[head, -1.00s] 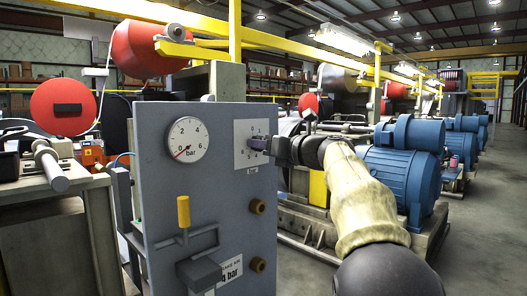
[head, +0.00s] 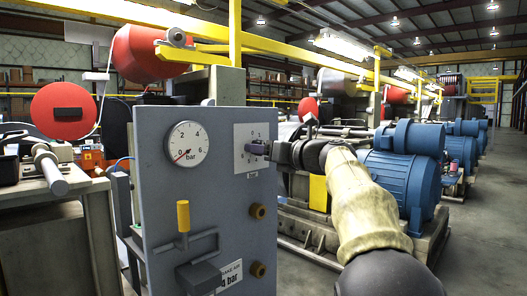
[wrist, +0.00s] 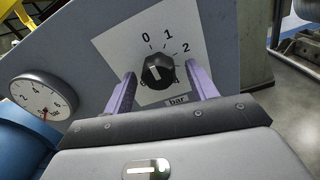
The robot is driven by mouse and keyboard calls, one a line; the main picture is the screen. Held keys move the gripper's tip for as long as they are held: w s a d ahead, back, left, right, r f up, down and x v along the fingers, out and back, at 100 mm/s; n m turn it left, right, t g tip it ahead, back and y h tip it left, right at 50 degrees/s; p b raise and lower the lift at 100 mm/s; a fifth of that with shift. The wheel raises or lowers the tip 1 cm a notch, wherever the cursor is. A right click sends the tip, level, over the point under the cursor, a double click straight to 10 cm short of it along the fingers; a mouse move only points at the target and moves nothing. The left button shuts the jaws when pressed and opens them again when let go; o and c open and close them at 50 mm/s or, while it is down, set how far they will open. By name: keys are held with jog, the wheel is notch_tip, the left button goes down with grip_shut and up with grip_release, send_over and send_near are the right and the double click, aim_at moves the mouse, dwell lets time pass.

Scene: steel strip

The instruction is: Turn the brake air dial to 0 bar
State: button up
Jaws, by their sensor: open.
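The brake air dial (wrist: 158,72) is a round black knob with a white mark, on a white plate numbered 0, 1, 2 along its top. The lower numbers are partly hidden, and I cannot tell exactly which number the mark points to. In the wrist view my gripper (wrist: 160,69) is open, with one purple finger on each side of the knob. Gaps show between fingers and knob.
A round pressure gauge (head: 187,144) with its needle near 0 is left of the dial on the grey panel (head: 160,190). Below are a yellow-handled valve (head: 183,216) and brass fittings (head: 257,211). Blue motors (head: 403,180) stand to the right.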

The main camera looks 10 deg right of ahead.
jog(key=b+v, duration=0.1)
jog(key=v, duration=1.6)
